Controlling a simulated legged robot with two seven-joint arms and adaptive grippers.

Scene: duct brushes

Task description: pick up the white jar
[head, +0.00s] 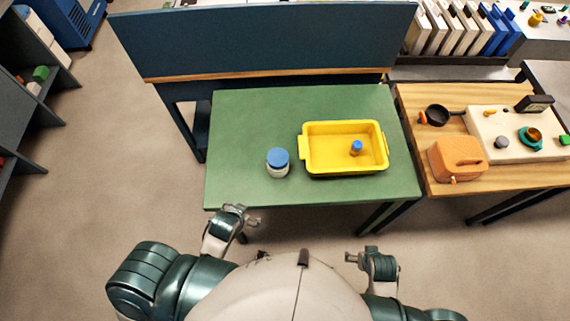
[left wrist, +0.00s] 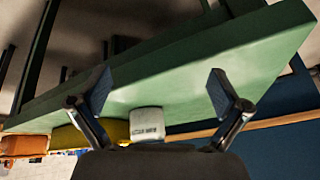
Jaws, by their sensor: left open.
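The white jar (head: 278,168) with a blue lid stands upright on the green table (head: 240,115), left of the yellow tray.
The yellow tray (head: 312,172) holds a small orange bottle with a blue cap (head: 356,148). A dark blue panel (head: 260,42) stands behind the table. A wooden table (head: 408,105) at the right carries an orange case (head: 457,158) and a black pan (head: 437,115). The table's left part is clear.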

